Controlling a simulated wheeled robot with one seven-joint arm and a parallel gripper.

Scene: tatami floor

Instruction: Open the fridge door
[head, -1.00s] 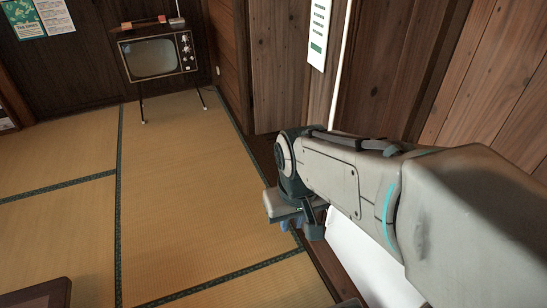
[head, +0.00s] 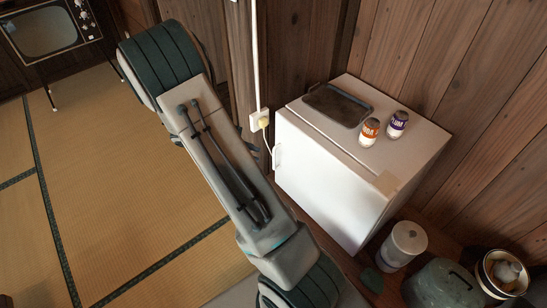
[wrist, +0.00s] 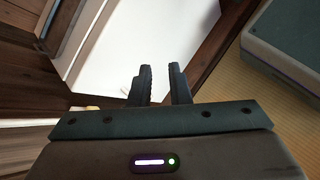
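The small white fridge (head: 325,190) stands against the wooden wall, right of centre in the head view. Its door looks shut, with a thin seam along the top front. A small white handle (head: 277,157) is at the door's left edge. In the wrist view my gripper (wrist: 160,76) has its two dark fingers apart with nothing between them. A white surface, seemingly the fridge (wrist: 115,55), lies beyond the fingertips, and no contact shows. My gripper does not show in the head view; my arm rises left of the fridge.
On the fridge are a dark tray (head: 338,105), an orange-labelled can (head: 370,132) and a purple-labelled can (head: 397,124). A white canister (head: 403,245), a green-grey container (head: 444,285) and a bin (head: 502,275) stand to its right. Open tatami (head: 120,200) lies left.

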